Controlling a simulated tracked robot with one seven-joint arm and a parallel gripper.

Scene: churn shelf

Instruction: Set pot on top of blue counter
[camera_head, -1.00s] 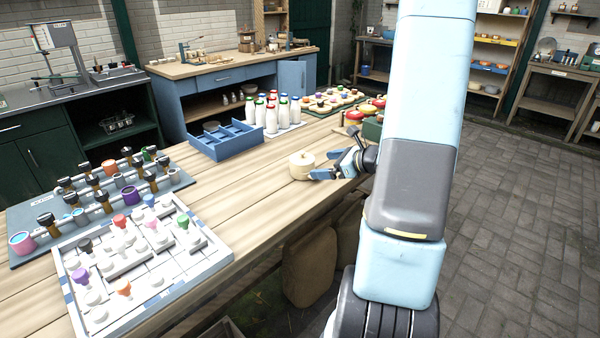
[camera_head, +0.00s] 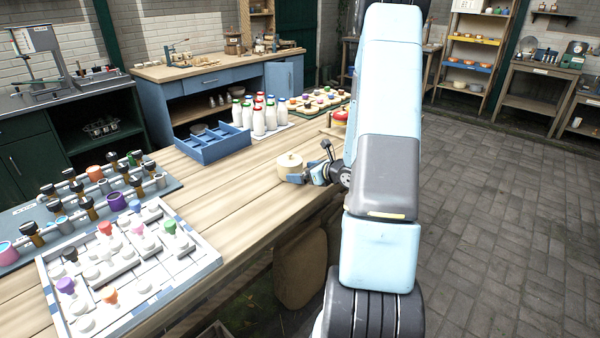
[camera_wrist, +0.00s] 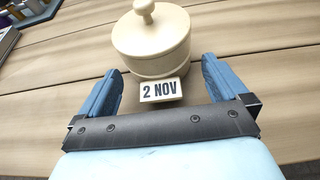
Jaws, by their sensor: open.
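A cream lidded pot (camera_head: 289,166) with a knob stands upright on the wooden table (camera_head: 240,205). In the wrist view the pot (camera_wrist: 152,45) carries a "2 NOV" tag (camera_wrist: 161,90) on its near side. My gripper (camera_head: 300,177) is low over the table at the pot. In the wrist view my gripper (camera_wrist: 160,80) is open, its blue fingers on either side of the tag, with the pot just ahead and between them. The fingers do not appear to touch it. The blue counter (camera_head: 210,71) with a wooden top stands behind the table.
A blue divided tray (camera_head: 212,147), several white bottles (camera_head: 259,121) and a board of small jars (camera_head: 317,101) stand beyond the pot. A white peg tray (camera_head: 128,270) and a rack of jars (camera_head: 95,200) lie at left. Tools occupy the counter top's right half.

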